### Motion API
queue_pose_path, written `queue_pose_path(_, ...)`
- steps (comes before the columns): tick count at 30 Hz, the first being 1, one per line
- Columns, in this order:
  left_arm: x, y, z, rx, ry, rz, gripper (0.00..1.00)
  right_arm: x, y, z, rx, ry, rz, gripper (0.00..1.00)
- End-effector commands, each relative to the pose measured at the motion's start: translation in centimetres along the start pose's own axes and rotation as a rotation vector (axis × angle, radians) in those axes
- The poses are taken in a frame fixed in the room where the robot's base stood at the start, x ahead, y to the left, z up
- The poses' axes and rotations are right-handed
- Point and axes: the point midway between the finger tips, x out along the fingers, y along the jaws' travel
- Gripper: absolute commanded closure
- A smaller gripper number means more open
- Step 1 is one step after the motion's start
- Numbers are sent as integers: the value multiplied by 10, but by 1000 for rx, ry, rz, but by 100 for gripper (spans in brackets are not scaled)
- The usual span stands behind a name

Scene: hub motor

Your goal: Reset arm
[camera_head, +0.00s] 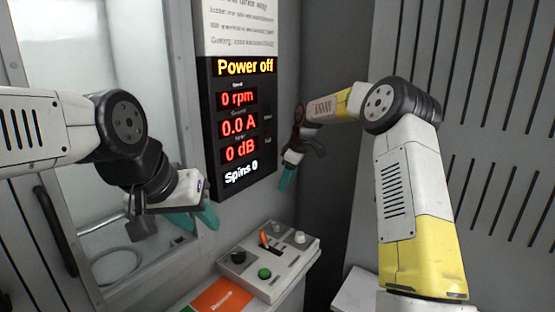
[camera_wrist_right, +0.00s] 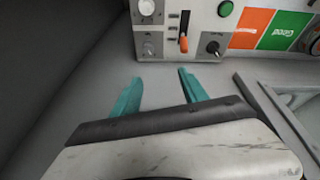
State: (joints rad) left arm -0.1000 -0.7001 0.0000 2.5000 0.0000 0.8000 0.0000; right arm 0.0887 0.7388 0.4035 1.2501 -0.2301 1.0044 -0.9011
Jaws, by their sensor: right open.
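My left gripper (camera_head: 200,212) has teal fingers and hangs in front of the glass-windowed cabinet, left of the control box; its fingers overlap in this view, so its opening is unclear. My right gripper (camera_head: 284,177) is raised near the right edge of the display panel, above and apart from the control box. In the right wrist view its two teal fingers (camera_wrist_right: 157,92) are spread with nothing between them. The grey control box (camera_head: 287,238) has an orange lever (camera_head: 264,239), a green button (camera_head: 264,273) and a black knob (camera_head: 238,257). The box also shows in the wrist view (camera_wrist_right: 197,12).
The display (camera_head: 238,125) reads "Power off", 0 rpm, 0.0 A, 0 dB and Spins 0. An orange and green card (camera_head: 222,297) lies beside the control box. The cabinet window (camera_head: 120,222) and its dark handle (camera_head: 52,233) are at left. A slotted grey wall (camera_head: 490,130) stands at right.

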Motion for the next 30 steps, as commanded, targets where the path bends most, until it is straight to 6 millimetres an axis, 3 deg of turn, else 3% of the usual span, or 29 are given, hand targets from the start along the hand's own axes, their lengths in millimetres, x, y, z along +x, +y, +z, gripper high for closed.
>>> queue_pose_path(1, 0, 0, 0, 0, 0, 0, 64, -28, -12, 2, 27, -11, 29, 48)
queue_pose_path(6, 0, 0, 0, 0, 0, 0, 64, -100, -56, 20, 167, -29, 107, 48)
queue_pose_path(15, 0, 0, 0, 0, 0, 0, 64, -193, -153, 82, 478, 10, 231, 48)
queue_pose_path(22, 0, 0, 0, 0, 0, 0, 64, -225, -237, 142, 750, 107, 286, 48)
queue_pose_path(27, 0, 0, 0, 0, 0, 0, 64, -225, -290, 178, 928, 195, 289, 48)
queue_pose_path(30, 0, 0, 0, 0, 0, 0, 64, -221, -311, 192, 1001, 236, 283, 48)
